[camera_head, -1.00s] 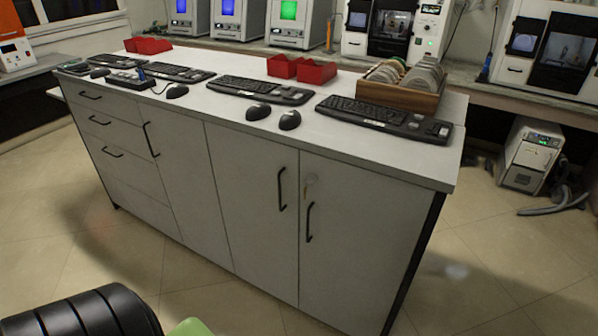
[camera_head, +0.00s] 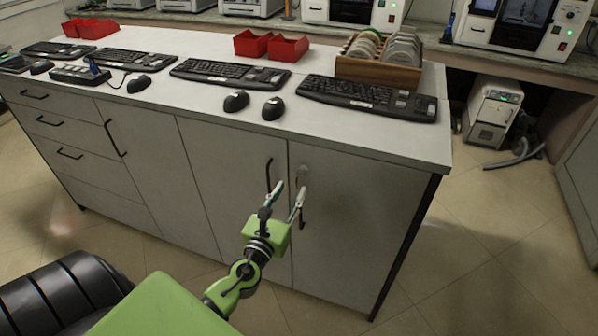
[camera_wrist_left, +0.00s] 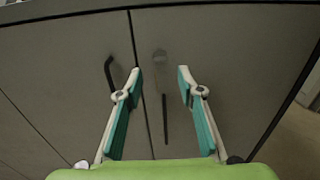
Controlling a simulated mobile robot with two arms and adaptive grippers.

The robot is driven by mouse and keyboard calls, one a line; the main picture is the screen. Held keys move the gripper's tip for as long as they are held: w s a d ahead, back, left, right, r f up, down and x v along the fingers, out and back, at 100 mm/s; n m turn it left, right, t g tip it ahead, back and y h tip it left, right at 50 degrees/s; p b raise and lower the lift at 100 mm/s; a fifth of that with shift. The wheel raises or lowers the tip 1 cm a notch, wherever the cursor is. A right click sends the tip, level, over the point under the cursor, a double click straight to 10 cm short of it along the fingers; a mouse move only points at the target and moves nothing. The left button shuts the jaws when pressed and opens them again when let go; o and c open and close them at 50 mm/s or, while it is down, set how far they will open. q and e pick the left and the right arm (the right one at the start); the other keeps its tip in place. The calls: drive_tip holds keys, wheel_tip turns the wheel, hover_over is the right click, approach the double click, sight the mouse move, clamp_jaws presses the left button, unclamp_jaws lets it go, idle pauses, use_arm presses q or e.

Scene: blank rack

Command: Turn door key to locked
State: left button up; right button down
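The door lock (camera_head: 304,172) is a round, pale metallic piece high on the right cabinet door (camera_head: 350,220), close to the seam between two doors. It also shows in the left wrist view (camera_wrist_left: 160,55), small and dim; the key's shape and turn cannot be made out. My left gripper (camera_head: 290,188) is in front of the cabinet, just below the lock in the picture. In the left wrist view its two fingers (camera_wrist_left: 160,72) are spread apart, with nothing between them but the door behind. The lock appears centred just beyond the fingertips, apart from them. My right gripper is not in view.
Black bar handles stand on both doors: the left handle (camera_wrist_left: 110,73) and the right handle (camera_wrist_left: 165,118) are near the fingers. The countertop (camera_head: 220,105) holds keyboards, mice, red bins (camera_head: 270,45) and a wooden rack (camera_head: 378,72). Open floor lies right of the cabinet.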

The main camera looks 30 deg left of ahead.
use_arm(q)
drive_tip(key=x, duration=0.6)
drive_tip(key=shift+w, duration=0.15)
drive_tip(key=shift+p+x, duration=0.3)
drive_tip(key=shift+x, duration=0.5)
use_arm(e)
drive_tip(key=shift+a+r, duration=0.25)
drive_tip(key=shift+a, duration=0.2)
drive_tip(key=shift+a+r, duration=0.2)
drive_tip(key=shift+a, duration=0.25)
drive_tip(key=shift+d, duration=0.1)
use_arm(q)
clamp_jaws()
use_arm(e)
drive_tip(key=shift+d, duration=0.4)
